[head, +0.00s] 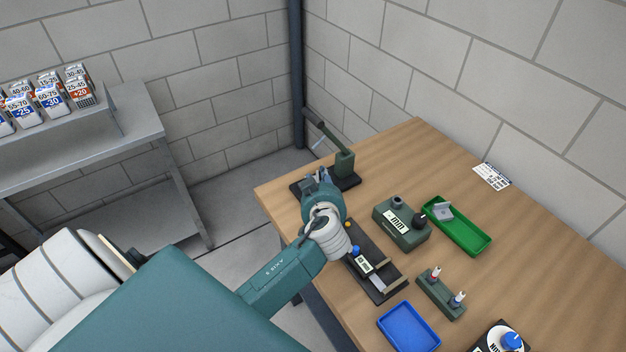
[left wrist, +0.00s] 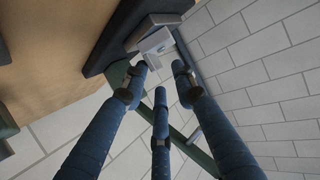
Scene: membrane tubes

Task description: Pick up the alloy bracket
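A light grey angled metal piece, which looks like the alloy bracket (left wrist: 157,41), shows in the left wrist view at the edge of a dark base, just beyond my fingertips. My left gripper (head: 318,177) is over the dark base of the green lever press at the table's far left corner. In the left wrist view its three blue fingers (left wrist: 160,80) are spread, with nothing visibly held. In the head view the gripper largely hides this spot. A similar grey angled piece (head: 442,211) lies in the green tray (head: 472,238). My right gripper is not in view.
The press with its raised lever (head: 344,163) stands close beside my left gripper. A green instrument box (head: 402,232), a black fixture (head: 377,293), a blue tray (head: 407,327) and a small two-post stand (head: 440,296) are on the wooden table (head: 560,270). Block walls stand behind.

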